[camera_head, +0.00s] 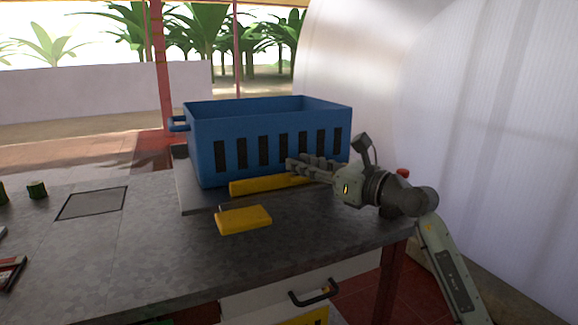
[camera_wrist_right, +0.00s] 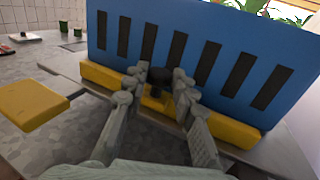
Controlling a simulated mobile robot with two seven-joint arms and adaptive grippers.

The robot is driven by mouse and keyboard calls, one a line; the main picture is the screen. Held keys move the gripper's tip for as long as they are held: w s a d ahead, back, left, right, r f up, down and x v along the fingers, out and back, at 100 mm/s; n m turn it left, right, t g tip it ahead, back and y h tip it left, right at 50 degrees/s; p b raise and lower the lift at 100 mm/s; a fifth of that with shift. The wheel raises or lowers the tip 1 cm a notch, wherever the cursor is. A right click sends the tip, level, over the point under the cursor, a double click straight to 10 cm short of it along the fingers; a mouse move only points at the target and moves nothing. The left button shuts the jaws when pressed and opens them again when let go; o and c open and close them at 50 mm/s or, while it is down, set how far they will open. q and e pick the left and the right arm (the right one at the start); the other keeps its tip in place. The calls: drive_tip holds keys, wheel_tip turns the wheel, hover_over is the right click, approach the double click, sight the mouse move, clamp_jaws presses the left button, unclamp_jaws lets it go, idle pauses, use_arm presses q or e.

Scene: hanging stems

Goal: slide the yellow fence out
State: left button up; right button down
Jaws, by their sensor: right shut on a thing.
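The yellow fence (camera_head: 255,187) is a long low bar along the front foot of the blue crate (camera_head: 225,165). In the right wrist view the fence (camera_wrist_right: 232,133) runs to both sides of my fingers, close against the crate's slotted wall (camera_wrist_right: 190,45). My right gripper (camera_head: 292,167) reaches in from the right, and its fingers cover part of the fence. In the wrist view the gripper (camera_wrist_right: 160,85) is shut at the middle of the fence, around a dark knob-like part (camera_wrist_right: 160,75). The exact contact is partly hidden by the fingers. My left gripper is not in view.
A yellow block (camera_head: 243,219) lies in front of the fence. The crate stands on a grey board (camera_head: 190,195) on the counter. Green cups (camera_head: 37,189) and a dark square panel (camera_head: 92,203) are to the left. A curved white wall (camera_head: 480,130) rises at the right.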

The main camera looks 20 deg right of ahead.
drive_tip(key=shift+s, duration=0.75)
drive_tip(key=c, duration=1.3)
unclamp_jaws()
drive_tip(key=shift+s, duration=0.1)
drive_tip(key=shift+o, duration=0.2)
drive_tip(key=shift+d, duration=0.1)
drive_tip(key=v, duration=1.2)
